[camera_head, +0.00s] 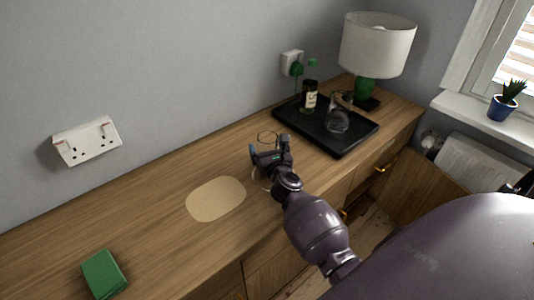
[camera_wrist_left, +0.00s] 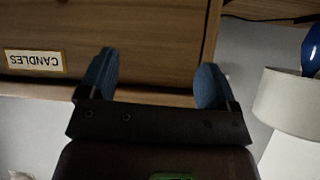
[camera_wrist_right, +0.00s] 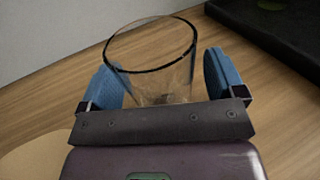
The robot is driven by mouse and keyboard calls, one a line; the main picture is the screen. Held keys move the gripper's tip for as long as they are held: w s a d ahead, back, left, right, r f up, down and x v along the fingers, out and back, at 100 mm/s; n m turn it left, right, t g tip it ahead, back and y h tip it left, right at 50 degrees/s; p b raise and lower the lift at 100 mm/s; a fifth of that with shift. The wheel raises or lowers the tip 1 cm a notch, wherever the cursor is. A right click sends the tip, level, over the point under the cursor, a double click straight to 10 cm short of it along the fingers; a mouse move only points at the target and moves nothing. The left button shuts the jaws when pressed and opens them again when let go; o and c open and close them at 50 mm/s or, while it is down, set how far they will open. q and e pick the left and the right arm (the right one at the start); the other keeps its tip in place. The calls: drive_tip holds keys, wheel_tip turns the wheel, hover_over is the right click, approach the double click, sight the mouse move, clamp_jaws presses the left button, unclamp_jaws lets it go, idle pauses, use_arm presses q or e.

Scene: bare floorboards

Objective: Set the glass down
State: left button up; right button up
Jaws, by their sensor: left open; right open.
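The clear glass (camera_wrist_right: 150,72) stands upright on the wooden top in the right wrist view, between the two blue fingers of my right gripper (camera_wrist_right: 166,84). The fingers are open, with the left one close to the glass; I cannot tell whether it touches. In the head view my right gripper (camera_head: 269,155) hides most of the glass; its rim shows just behind. The pale oval mat (camera_head: 215,199) lies empty to the left of the glass. My left gripper (camera_wrist_left: 153,85) is open and empty in the left wrist view, in front of a drawer front.
A black tray (camera_head: 338,148) to the right holds a bottle (camera_head: 309,97) and a glass carafe (camera_head: 337,120). A lamp (camera_head: 376,45) stands behind it. A green book (camera_head: 104,274) lies at front left. A label reading CANDLES (camera_wrist_left: 35,61) is on the drawer.

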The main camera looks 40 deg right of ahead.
drive_tip(key=c, duration=1.2)
drive_tip(key=shift+r+p, duration=0.35)
drive_tip(key=shift+r, duration=0.25)
use_arm(q)
wheel_tip(320, 180, up, 10)
drive_tip(key=p, duration=0.9)
drive_tip(key=shift+w+a+r+t, duration=0.15)
drive_tip(key=shift+w+t, duration=0.15)
use_arm(e)
drive_tip(key=shift+r, duration=9.45)
